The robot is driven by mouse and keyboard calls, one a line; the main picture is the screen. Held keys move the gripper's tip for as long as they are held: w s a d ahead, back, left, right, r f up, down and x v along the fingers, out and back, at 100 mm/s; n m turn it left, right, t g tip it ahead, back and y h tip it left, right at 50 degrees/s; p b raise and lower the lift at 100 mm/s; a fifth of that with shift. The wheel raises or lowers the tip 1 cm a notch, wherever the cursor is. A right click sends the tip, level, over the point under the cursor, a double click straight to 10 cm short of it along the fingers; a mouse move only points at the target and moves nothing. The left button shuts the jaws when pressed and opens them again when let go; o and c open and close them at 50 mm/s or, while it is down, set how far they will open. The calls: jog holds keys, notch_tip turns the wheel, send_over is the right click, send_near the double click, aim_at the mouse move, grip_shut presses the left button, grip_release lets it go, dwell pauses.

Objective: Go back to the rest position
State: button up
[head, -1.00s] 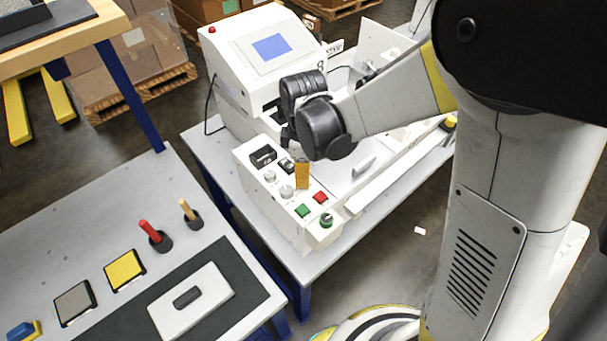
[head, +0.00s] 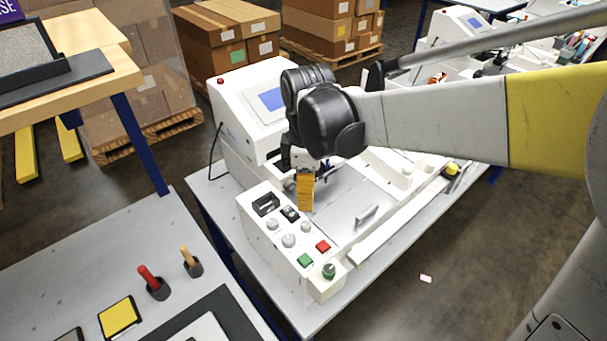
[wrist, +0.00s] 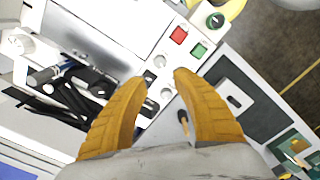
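My gripper (wrist: 160,88) shows in the wrist view as two orange ridged fingers, spread apart with nothing between them. In the head view its orange finger (head: 306,190) hangs above the plotter, behind the control panel. The white pen plotter (head: 245,110) stands on a grey table, with a blue screen at the back. Its control panel (head: 288,250) has a red button (head: 323,246), a green button (head: 305,260), a green knob (head: 329,270) and grey knobs. The wrist view also shows the red button (wrist: 179,35) and green button (wrist: 198,49).
A grey bench (head: 60,270) at the left holds two stamps in dark holders (head: 158,289) and a yellow pad (head: 119,316). A wooden shelf (head: 90,65) overhangs it. Cardboard boxes (head: 240,40) stand behind. The floor (head: 440,240) at the right looks mostly clear.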

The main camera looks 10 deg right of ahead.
jog(key=shift+r, duration=0.4)
jog(key=s+d+f+m+t+b, duration=0.2)
jog(key=s+d+m+t+b, duration=0.4)
jog(key=s+d+m, duration=0.4)
jog(key=shift+s+d+m+t, duration=0.5)
jog(key=shift+d+m, duration=1.25)
jog(key=shift+m, duration=1.25)
jog(key=shift+w, duration=0.1)
dwell(3.5)
